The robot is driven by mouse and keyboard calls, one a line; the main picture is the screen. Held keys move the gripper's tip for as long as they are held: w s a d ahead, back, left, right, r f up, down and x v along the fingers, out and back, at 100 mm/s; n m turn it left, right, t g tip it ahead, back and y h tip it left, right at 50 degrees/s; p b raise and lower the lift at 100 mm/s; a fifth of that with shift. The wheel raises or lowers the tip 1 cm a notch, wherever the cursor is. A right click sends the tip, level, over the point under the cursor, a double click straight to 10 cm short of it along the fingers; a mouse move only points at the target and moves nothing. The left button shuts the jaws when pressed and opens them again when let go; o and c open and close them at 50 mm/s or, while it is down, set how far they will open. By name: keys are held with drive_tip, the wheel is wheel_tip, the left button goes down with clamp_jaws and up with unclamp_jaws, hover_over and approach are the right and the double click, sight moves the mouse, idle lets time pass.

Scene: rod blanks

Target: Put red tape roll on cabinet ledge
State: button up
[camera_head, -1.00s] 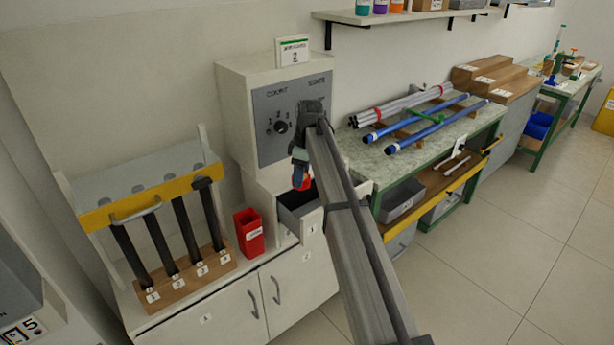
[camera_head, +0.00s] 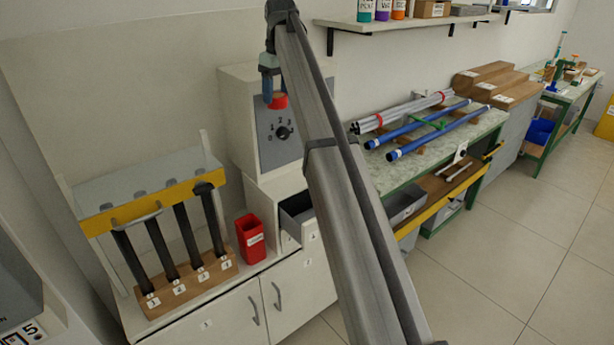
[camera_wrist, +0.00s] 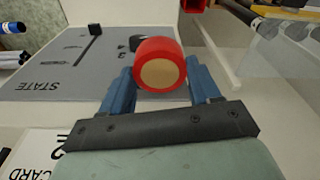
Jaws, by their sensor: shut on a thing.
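The red tape roll (camera_wrist: 160,66) is a short red cylinder with a tan core face. My gripper (camera_wrist: 160,84) is shut on it, with a blue finger on each side. In the head view the red roll (camera_head: 277,101) hangs below my gripper (camera_head: 270,90), high in front of the upper part of the control cabinet (camera_head: 238,115). The cabinet's grey panel with its dial (camera_head: 283,132) is partly hidden by my arm. The ledge cannot be told apart clearly; the cabinet top is partly hidden behind the gripper.
An open drawer (camera_head: 297,210) sits under the cabinet, beside a red bin (camera_head: 250,238). A rack of dark rods (camera_head: 150,247) stands at left. A bench with blue pipes (camera_head: 430,130) is at right, under a wall shelf (camera_head: 420,17) with containers.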

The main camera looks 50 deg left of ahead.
drive_tip(key=shift+d+f+m, duration=0.1)
drive_tip(key=shift+f+m, duration=0.1)
drive_tip(key=shift+m, duration=0.2)
wheel_tip(320, 180, down, 28)
drive_tip(key=shift+r, duration=0.15)
idle(0.4)
drive_tip(key=o, duration=1)
drive_tip(key=shift+o, duration=0.2)
wheel_tip(320, 180, up, 12)
drive_tip(key=d, duration=0.1)
drive_tip(key=shift+d, duration=0.2)
drive_tip(key=shift+w, duration=0.1)
